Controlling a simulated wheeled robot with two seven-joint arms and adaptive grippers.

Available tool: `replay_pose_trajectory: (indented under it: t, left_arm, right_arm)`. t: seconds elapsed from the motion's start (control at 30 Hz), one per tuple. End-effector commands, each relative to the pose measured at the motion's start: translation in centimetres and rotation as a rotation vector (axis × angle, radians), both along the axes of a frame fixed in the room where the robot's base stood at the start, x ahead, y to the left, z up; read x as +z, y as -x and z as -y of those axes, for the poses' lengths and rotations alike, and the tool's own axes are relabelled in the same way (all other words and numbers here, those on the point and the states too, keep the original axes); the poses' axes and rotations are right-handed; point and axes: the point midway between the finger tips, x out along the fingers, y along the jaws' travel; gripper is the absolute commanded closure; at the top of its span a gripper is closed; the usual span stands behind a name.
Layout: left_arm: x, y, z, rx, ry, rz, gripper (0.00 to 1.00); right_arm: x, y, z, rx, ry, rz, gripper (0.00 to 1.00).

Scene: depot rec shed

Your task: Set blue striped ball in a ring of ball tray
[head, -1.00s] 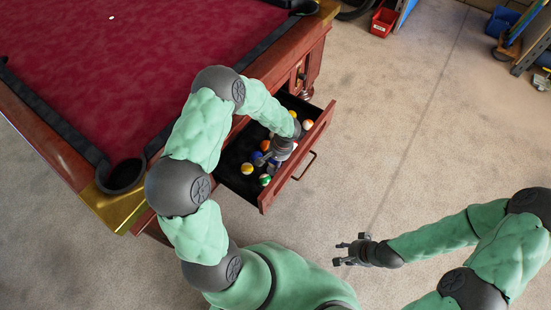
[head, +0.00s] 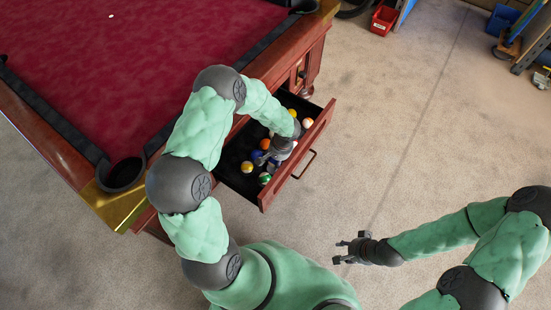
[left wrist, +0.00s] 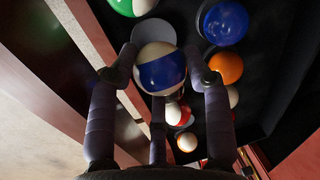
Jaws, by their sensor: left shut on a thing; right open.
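The blue striped ball (left wrist: 161,68), white with a broad blue band, is between the fingers of my left gripper (left wrist: 158,72) in the left wrist view, and the gripper is shut on it. In the head view my left gripper (head: 270,160) reaches down into the open drawer, and its arm hides part of the inside. The black ball tray (head: 232,160) lines the drawer. Round grey patches (left wrist: 153,30) show beside and behind the held ball; I cannot tell whether they are rings. My right gripper (head: 347,250) is open and empty above the floor.
Other balls lie in the drawer: a solid blue one (left wrist: 226,23), an orange one (left wrist: 226,67), a green striped one (left wrist: 131,5) and several more. The wooden drawer front (head: 298,160) and the pool table (head: 130,60) bound the space.

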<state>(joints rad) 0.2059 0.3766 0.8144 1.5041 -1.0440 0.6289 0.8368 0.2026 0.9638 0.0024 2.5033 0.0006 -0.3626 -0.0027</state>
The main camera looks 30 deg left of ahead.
Motion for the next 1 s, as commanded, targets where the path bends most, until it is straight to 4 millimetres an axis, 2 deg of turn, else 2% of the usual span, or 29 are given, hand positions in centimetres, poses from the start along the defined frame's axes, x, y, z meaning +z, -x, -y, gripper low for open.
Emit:
replay_pose_trajectory:
  t: [1.0]
  left_arm:
    - [-1.3, 0.0, 0.0, 0.001, -0.001, 0.001, 0.87]
  right_arm:
    - [0.0, 0.0, 0.0, 0.0, 0.0, 0.0, 0.57]
